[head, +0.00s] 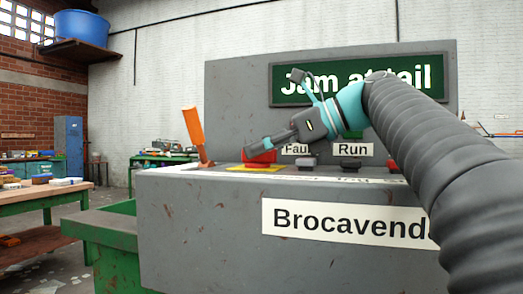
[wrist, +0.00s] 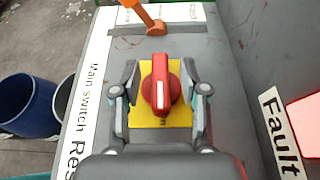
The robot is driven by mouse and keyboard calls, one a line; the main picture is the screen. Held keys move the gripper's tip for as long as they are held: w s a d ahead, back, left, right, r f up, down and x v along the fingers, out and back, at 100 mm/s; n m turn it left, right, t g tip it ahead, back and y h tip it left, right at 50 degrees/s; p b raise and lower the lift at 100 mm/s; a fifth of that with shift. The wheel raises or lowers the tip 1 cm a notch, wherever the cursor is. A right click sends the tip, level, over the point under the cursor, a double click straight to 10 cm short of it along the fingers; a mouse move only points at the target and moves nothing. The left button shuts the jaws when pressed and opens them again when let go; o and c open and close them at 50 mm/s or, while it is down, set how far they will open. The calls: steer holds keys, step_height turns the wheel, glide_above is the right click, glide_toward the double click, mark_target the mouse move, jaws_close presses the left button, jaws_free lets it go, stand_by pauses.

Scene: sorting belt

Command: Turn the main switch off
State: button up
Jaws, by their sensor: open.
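The main switch is a red rotary knob (wrist: 161,88) on a yellow plate (wrist: 176,117), beside a white strip reading "Main switch" (wrist: 95,75). Its raised handle runs up and down in the wrist view. My gripper (wrist: 161,91) is open, with one finger on each side of the knob. Gaps show between the fingers and the handle, so it is not gripped. In the head view my gripper (head: 272,146) reaches in from the right, over the red knob (head: 262,157) and its yellow plate (head: 254,168); it partly hides the knob.
An orange lever (head: 196,133) stands left of the switch on the grey console (head: 200,215). "Fault" and "Run" labels (head: 352,150) and dark buttons (head: 307,162) lie to the right. A green sign (head: 290,93) is on the panel behind. Blue bins (wrist: 30,105) stand on the floor.

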jaws_close()
steer(key=n+g+p, duration=0.1)
steer(key=p, duration=0.2)
steer(key=shift+w+r+p, duration=0.1)
steer(key=shift+r+p, duration=0.2)
steer(key=shift+r, duration=0.05)
steer(key=shift+f+n+g+y+p, duration=0.1)
steer(key=shift+n+g+y+p, duration=0.2)
steer(key=shift+n+g+p, duration=0.5)
steer(key=shift+f+g+p, duration=0.2)
steer(key=shift+g+p, duration=0.15)
steer(key=shift+g, duration=0.05)
jaws_free()
steer(key=shift+f+b, duration=0.15)
steer(key=shift+b, duration=0.25)
